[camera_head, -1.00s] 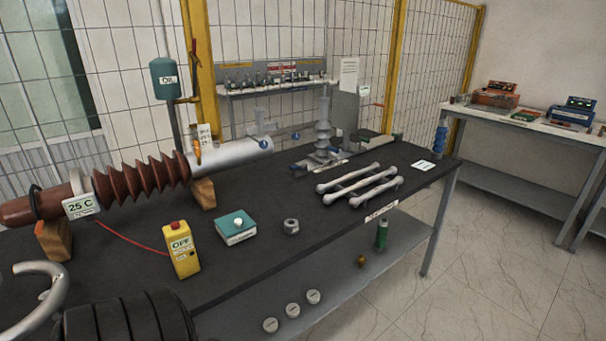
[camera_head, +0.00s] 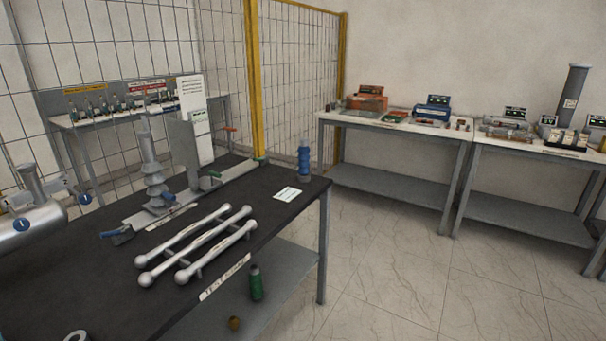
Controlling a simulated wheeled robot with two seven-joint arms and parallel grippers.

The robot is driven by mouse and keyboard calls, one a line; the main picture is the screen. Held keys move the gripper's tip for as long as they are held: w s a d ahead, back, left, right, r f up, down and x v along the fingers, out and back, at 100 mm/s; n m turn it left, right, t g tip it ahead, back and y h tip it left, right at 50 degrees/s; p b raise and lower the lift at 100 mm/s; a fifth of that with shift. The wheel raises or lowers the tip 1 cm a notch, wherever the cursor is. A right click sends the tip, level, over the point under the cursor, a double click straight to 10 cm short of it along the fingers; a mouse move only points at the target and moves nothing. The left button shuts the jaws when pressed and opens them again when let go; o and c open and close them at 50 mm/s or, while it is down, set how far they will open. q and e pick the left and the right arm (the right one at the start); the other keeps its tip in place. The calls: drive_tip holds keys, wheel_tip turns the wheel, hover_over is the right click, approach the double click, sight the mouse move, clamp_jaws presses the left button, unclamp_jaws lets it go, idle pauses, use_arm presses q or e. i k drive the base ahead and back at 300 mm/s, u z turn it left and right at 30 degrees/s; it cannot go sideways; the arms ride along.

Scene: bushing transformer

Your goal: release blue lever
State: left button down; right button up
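A grey fixture plate (camera_head: 150,218) lies on the dark workbench at left centre, with a grey ribbed bushing (camera_head: 155,172) standing upright on it. A blue lever-like handle (camera_head: 118,236) sits at the near left end of this plate. A second small blue part (camera_head: 169,198) is at the bushing's base. I cannot tell which of the two is the task's lever. A green part (camera_head: 213,174) is farther along the plate. Neither of my grippers is in view.
Three silver bars (camera_head: 200,240) lie on the black workbench (camera_head: 60,290). A blue ribbed post (camera_head: 304,160) and white card (camera_head: 288,194) are near its right corner. A silver cylinder (camera_head: 30,228) is at left. Open tiled floor (camera_head: 400,270) separates the bench from side tables (camera_head: 395,125).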

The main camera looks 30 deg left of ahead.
sight(128, 230)
drive_tip(key=i, duration=2.85)
drive_tip(key=u, duration=2.85)
